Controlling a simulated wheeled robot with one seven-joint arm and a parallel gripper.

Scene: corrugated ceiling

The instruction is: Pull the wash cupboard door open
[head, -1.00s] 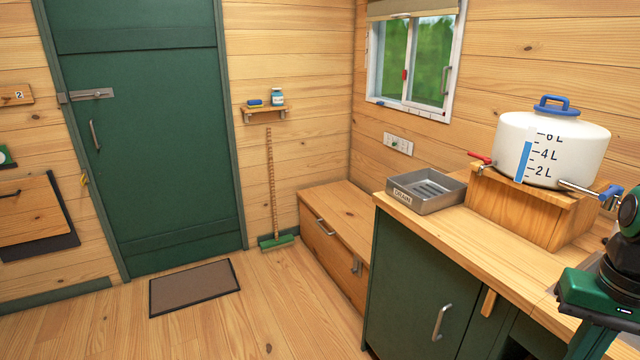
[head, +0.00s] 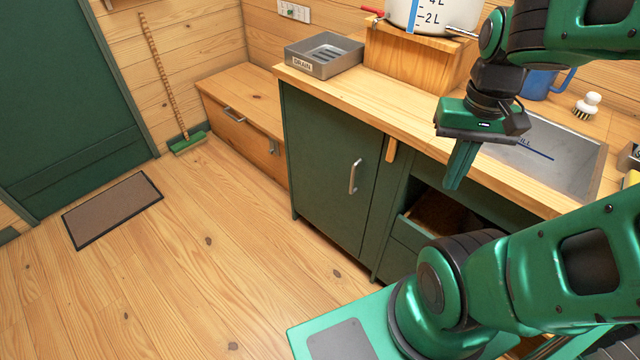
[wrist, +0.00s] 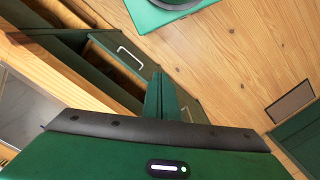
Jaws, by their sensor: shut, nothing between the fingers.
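The green cupboard door (head: 325,165) is closed under the left part of the worktop. Its upright metal handle (head: 355,176) is near the door's right edge. A small wooden turn-piece (head: 391,150) hangs upright under the worktop edge, right of the handle. My gripper (head: 453,182) is shut and empty, pointing down in front of the counter, to the right of the handle and apart from it in the picture. In the wrist view, the shut fingers (wrist: 158,82) show; I cannot make out the door's handle there.
A drawer (head: 404,233) stands partly open right of the door; its handle (wrist: 131,58) shows in the wrist view. The worktop holds a drain tray (head: 323,66), a water tank on a wooden stand (head: 412,58) and a sink (head: 555,160). The floor before the door is clear.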

